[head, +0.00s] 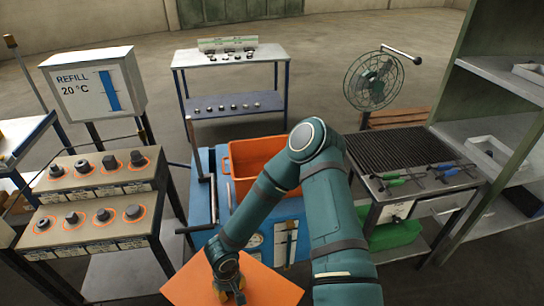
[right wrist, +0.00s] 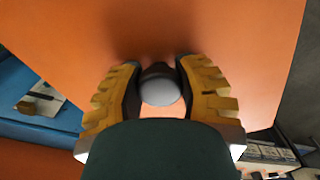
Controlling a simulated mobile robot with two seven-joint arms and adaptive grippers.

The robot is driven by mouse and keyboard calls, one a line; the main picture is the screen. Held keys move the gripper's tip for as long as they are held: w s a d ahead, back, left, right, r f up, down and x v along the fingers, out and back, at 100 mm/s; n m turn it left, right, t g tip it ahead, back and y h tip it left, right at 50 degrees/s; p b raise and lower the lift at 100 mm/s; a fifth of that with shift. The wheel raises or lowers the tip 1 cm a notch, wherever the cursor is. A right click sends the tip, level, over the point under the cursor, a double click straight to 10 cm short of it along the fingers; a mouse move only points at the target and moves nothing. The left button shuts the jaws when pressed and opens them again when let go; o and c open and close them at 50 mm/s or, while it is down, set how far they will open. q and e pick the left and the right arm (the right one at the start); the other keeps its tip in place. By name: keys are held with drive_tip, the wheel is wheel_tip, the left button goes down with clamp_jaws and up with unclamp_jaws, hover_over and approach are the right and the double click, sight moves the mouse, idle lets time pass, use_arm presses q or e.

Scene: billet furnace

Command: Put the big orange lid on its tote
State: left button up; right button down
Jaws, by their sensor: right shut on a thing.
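The big orange lid (head: 272,286) is a flat orange panel at the bottom of the head view. My right gripper (head: 230,284) is over it. In the right wrist view, the two yellow toothed fingers of the right gripper (right wrist: 160,82) are shut on the lid's round grey knob (right wrist: 160,90), and the lid (right wrist: 190,25) fills much of the picture. The orange tote (head: 240,167) stands open-topped on a blue unit, farther back than the lid; my right arm hides part of its right side. My left gripper is not in view.
The blue unit (head: 203,205) has an upright post and lever at its left. A grill-topped table (head: 400,150) with several tools stands right, beside green shelving (head: 490,130).

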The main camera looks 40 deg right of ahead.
use_arm(q)
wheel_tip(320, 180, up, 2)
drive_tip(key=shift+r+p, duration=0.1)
drive_tip(key=shift+p, duration=0.4)
